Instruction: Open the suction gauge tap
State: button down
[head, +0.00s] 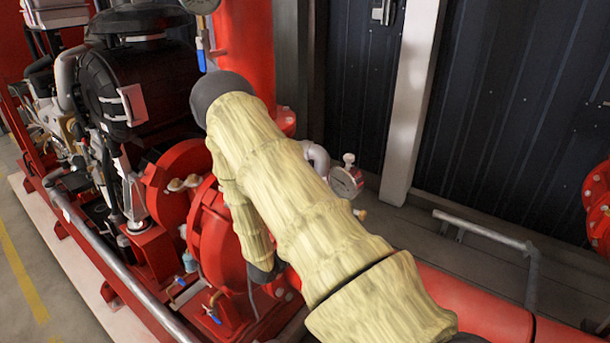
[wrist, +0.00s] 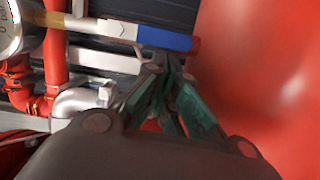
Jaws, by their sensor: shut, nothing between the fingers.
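In the wrist view, a tap with a blue lever (wrist: 165,38) runs across the top, in line with a brass and silver fitting (wrist: 105,27) to its left. A gauge (wrist: 8,30) is cut off at the left edge. My gripper (wrist: 172,65) is shut and empty, its teal fingers together just below the lever's right part; I cannot tell whether they touch it. In the head view my arm hides the gripper. That view shows one gauge (head: 200,4) above a blue tap lever (head: 201,54), and a second gauge (head: 345,182) right of my arm.
A large red surface (wrist: 265,80) fills the wrist view's right side. A silver elbow pipe (wrist: 82,101) and red pipe (wrist: 55,60) stand at left. The head view shows a black engine (head: 125,80), red pump casing (head: 215,235) and dark wall (head: 510,110) close around my arm.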

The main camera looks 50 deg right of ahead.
jog(key=shift+f, duration=0.1)
dwell(0.6)
jog(key=shift+w+a, duration=0.15)
jog(key=shift+a, duration=0.35)
jog(key=w+a, duration=0.1)
jog(key=a, duration=1)
jog(key=shift+w, duration=0.35)
